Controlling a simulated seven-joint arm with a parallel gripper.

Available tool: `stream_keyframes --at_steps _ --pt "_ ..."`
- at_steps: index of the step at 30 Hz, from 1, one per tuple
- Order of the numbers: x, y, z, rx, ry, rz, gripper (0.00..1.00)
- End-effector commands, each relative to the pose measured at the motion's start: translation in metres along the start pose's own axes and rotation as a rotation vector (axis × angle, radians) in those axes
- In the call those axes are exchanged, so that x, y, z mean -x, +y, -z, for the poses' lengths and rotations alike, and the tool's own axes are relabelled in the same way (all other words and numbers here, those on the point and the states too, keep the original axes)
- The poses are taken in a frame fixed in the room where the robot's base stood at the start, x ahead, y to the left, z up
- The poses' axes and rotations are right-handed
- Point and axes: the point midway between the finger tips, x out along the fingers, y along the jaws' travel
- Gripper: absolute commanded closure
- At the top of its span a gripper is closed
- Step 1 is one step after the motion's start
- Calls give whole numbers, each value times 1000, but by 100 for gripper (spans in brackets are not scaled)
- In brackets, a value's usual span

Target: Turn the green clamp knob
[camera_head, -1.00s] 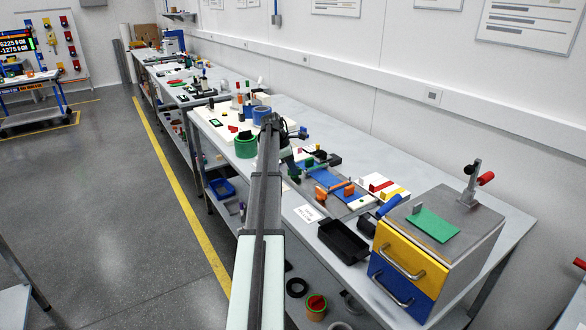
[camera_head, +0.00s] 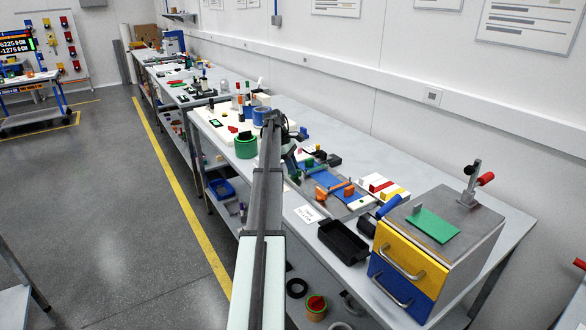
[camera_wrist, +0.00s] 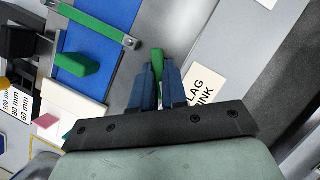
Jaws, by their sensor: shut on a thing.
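In the wrist view the green clamp knob (camera_wrist: 157,62) is a narrow green piece standing up between my blue fingers. My gripper (camera_wrist: 158,72) is shut on it, one finger on each side. The fingers hide the knob's lower part and what it is mounted on. In the head view my arm crosses the middle of the bench and largely hides my gripper; a small green piece (camera_head: 296,176) shows just right of the arm.
A blue mat (camera_wrist: 85,30) with a green block (camera_wrist: 75,62) and a green bar (camera_wrist: 100,22) lies left of my gripper. A printed card (camera_wrist: 205,90) lies right. In the head view a black tray (camera_head: 343,240) and a drawer box (camera_head: 470,222) stand nearer.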

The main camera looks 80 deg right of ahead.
Motion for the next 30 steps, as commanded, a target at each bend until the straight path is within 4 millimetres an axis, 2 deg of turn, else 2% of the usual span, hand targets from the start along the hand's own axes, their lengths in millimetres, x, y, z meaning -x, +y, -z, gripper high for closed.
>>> stream_keyframes --at_steps 15,30 --pt "-3 3 0 -414 2 177 100" --pt "-5 2 0 -594 7 243 100"
